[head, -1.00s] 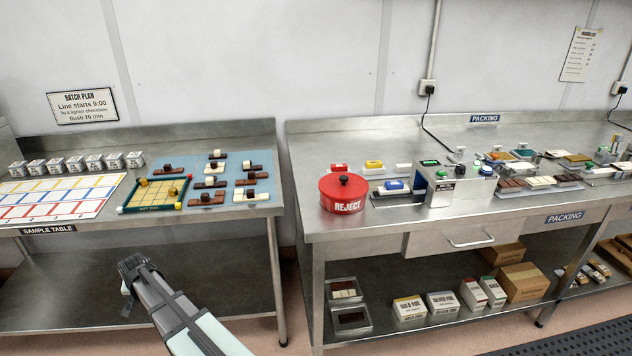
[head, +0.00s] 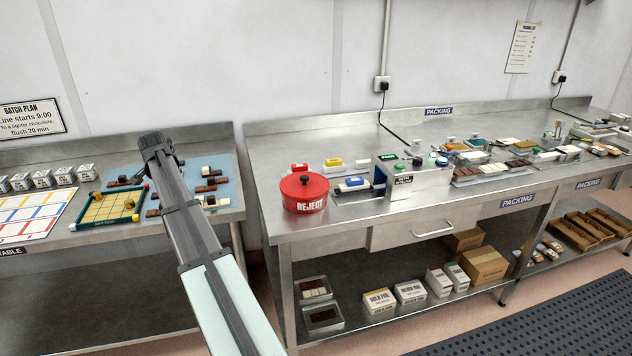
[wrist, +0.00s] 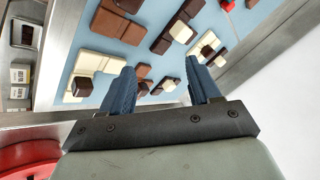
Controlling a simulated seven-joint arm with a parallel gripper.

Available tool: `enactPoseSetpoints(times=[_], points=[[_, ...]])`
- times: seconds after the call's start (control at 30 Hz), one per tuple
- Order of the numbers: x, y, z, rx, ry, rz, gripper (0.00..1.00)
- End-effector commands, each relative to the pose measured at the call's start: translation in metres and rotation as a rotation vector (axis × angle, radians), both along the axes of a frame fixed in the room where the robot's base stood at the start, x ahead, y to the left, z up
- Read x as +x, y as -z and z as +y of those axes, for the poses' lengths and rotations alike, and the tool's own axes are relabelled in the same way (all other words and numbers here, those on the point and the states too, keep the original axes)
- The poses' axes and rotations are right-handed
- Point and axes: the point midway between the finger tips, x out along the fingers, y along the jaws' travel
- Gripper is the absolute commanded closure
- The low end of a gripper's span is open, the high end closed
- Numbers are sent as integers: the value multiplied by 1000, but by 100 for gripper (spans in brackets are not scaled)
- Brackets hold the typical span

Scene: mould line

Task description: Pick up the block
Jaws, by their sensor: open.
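My gripper (head: 153,143) is open and empty above the sample table, in front of its back wall in the head view. In the wrist view its two blue fingers (wrist: 160,84) point at a pale blue mat (wrist: 130,50) with brown, dark and cream chocolate pieces. Small cubes sit on some pieces: a dark block (wrist: 82,87) on a cream tile and a cream block (wrist: 181,32) on a dark bar. Brown and cream pieces show between the fingers, apart from them as far as I can see. Which block the task means cannot be told. My arm hides part of the mat in the head view.
A yellow board in a dark green frame (head: 134,220) lies left of my arm, beside a white grid sheet (head: 62,204). The red reject pot (head: 304,194) stands on the packing bench to the right. A gap separates the two tables.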

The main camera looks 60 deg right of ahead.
Motion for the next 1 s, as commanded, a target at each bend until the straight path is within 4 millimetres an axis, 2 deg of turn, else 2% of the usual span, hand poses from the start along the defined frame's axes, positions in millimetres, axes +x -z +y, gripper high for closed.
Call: enactPoseSetpoints(times=[0.03,0.2,0.37,0.5,0.7,0.8,0.9,1.0], points=[[-17,-4,-28,3,45,20,38],[-78,-15,-106,21,193,93,38],[-144,-26,-171,45,336,160,38],[-206,-38,-220,69,464,213,38],[-303,-56,-279,113,651,288,38],[-349,-65,-301,138,738,320,38],[-389,-72,-316,160,812,348,38],[-418,-78,-326,176,867,367,38]])
